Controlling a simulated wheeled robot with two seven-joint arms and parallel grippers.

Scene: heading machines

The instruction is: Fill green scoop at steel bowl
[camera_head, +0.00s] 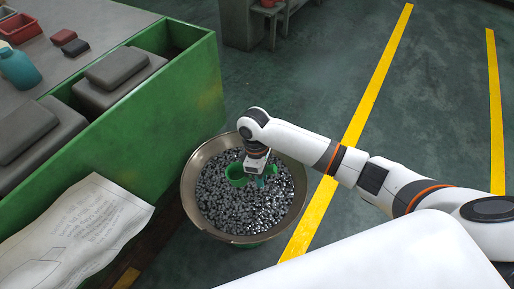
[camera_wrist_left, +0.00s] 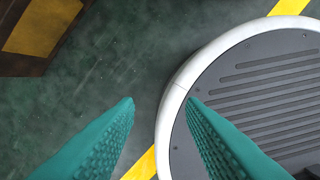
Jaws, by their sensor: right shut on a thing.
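The steel bowl (camera_head: 190,196) stands beside the green bench, filled with many small dark and shiny metal pieces (camera_head: 222,211). The green scoop (camera_head: 236,174) is over the pieces inside the bowl's rim, near its middle. My right gripper (camera_head: 259,181) reaches down into the bowl area and is shut on the scoop. I cannot tell how deep the scoop sits or whether it holds pieces. My left gripper (camera_wrist_left: 160,100) shows in the left wrist view with its two teal fingers apart and nothing between them; it is not in the head view.
A green bench (camera_head: 160,110) with grey blocks (camera_head: 125,70) stands left of the bowl. A printed paper sheet (camera_head: 75,232) lies at lower left. A teal bottle (camera_head: 18,68) and red tray (camera_head: 19,28) are at upper left. Yellow-lined floor on the right is clear.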

